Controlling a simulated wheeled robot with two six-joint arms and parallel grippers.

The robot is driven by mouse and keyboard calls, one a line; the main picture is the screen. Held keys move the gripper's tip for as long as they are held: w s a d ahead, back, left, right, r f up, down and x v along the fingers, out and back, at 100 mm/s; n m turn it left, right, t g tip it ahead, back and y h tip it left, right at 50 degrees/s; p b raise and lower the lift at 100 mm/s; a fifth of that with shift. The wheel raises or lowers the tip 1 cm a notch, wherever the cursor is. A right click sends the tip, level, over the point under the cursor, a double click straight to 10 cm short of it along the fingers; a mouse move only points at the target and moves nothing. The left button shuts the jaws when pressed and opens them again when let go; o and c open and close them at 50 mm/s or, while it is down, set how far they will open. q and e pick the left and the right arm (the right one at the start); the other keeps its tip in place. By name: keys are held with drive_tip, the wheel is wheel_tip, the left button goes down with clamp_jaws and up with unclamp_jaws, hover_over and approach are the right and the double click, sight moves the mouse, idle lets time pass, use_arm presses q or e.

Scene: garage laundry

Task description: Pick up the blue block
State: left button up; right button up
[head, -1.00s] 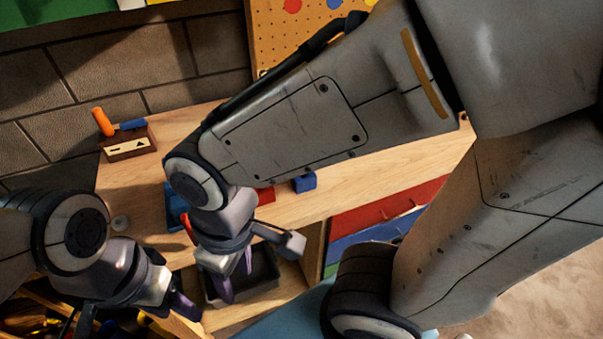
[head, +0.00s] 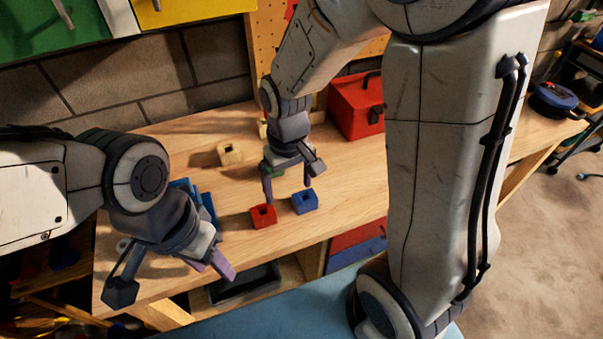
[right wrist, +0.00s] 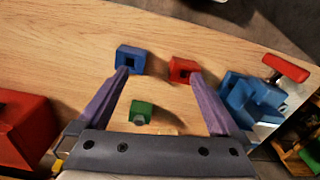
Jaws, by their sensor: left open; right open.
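The blue block (head: 305,202) sits on the wooden workbench with a square hole in its top. It also shows in the right wrist view (right wrist: 130,60), just beyond the tip of the left-hand finger. My right gripper (head: 288,188) is open and empty above the bench, behind the blue block and a red block (head: 263,216). In the right wrist view the red block (right wrist: 183,70) lies near the other fingertip. Whether either finger touches a block is unclear. My left gripper (head: 172,280) is open and empty near the bench's front left edge.
A green block (right wrist: 143,113) lies between my right fingers in the wrist view. A blue vise (right wrist: 250,98) with a red handle stands beside the red block. A pale wooden block (head: 230,152) and a red toolbox (head: 356,106) stand farther back. A dark tray (head: 245,284) is below the bench.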

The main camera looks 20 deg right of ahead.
drive_tip(key=w+d+m+p, duration=0.1)
drive_tip(key=w+d+m, duration=0.1)
drive_tip(key=w+d, duration=0.15)
hover_over(304, 197)
drive_tip(key=f, duration=0.5)
drive_tip(key=shift+s+d+f, duration=0.1)
drive_tip(key=shift+s+f, duration=0.15)
drive_tip(key=shift+f, duration=0.1)
drive_tip(key=f+p, duration=0.1)
drive_tip(key=f, duration=0.1)
drive_tip(key=f+p, duration=0.1)
drive_tip(key=f, duration=0.2)
drive_tip(key=shift+w, duration=0.2)
drive_tip(key=shift+f, duration=0.55)
use_arm(q)
wheel_tip(304, 197, up, 4)
drive_tip(key=shift+r, duration=0.1)
use_arm(e)
drive_tip(key=c, duration=1.4)
drive_tip(key=shift+r, duration=0.1)
